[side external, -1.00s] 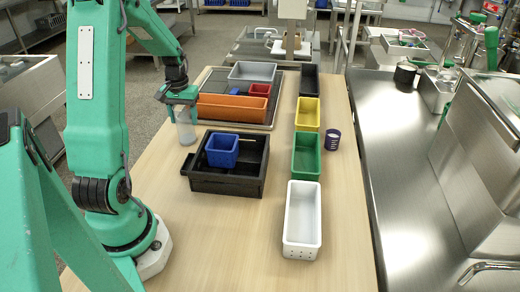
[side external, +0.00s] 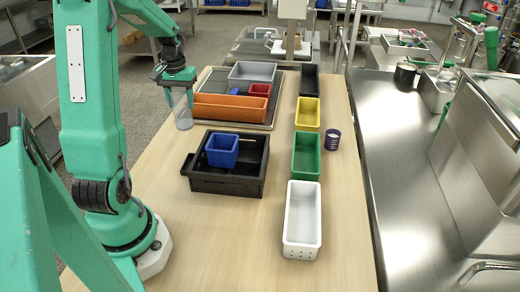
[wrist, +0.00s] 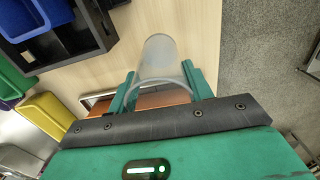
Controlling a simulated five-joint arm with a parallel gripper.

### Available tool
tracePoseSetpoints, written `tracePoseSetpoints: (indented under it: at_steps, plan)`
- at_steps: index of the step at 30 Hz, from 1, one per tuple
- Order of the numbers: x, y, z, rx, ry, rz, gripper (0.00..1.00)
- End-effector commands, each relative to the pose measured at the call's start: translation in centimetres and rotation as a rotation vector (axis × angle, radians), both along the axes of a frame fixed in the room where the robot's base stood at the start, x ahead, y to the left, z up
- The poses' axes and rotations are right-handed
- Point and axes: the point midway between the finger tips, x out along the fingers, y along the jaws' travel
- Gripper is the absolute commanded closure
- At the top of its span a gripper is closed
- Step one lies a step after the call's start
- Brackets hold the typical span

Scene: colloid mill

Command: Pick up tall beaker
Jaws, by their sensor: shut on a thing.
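The tall beaker (side external: 183,117) is clear and frosted, and it hangs below my gripper (side external: 180,97) at the left edge of the wooden table. My gripper is shut on the beaker, with one green finger on each side near its rim. The wrist view shows the beaker (wrist: 159,58) between the two fingers of my gripper (wrist: 162,88).
An orange bin (side external: 230,108) stands on a grey tray just right of the beaker. A black crate (side external: 225,185) holding a blue bin (side external: 222,148) is nearer. Yellow (side external: 307,112), green (side external: 306,155) and white (side external: 302,222) bins line the right. The front-left tabletop is clear.

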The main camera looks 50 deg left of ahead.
Motion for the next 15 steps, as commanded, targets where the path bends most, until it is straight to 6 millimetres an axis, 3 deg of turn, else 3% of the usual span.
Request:
tracePoseSetpoints:
  at_steps: [7, 15]
  plan:
    - [0.0, 0.0, 3.2, 0.002, -0.002, 0.0, 0.72]
    - [0.0, 0.0, 4.0, 0.0, 0.0, 0.0, 0.72]
